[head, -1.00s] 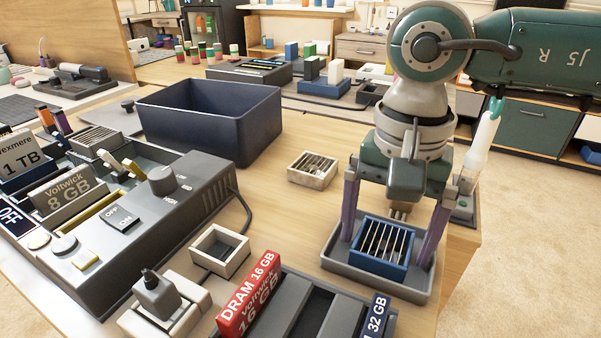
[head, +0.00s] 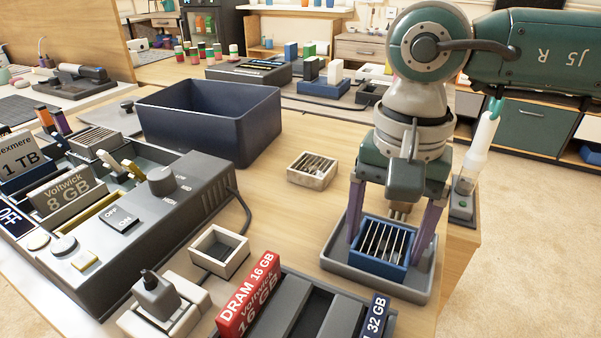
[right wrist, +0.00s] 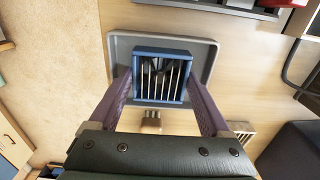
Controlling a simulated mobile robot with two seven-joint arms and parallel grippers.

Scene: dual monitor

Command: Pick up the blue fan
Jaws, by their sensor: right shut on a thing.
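The blue fan (head: 381,246) is a square blue frame with pale slats. It sits in a shallow grey tray (head: 335,262) at the right end of the table. My right gripper (head: 388,250) points down over it, with one purple finger against each side. The gripper is shut on the fan. In the right wrist view the blue fan (right wrist: 161,78) lies between the two finger ends, inside the tray (right wrist: 122,48). The fan looks level and still within the tray; whether it touches the tray floor is hard to tell. My left gripper is not in view.
A white-framed fan (head: 312,169) lies behind and left of the tray. A dark blue bin (head: 208,125) stands further back. A grey console (head: 135,225) fills the left, and a red memory module (head: 247,295) stands at the front. Bare wood lies around the white-framed fan.

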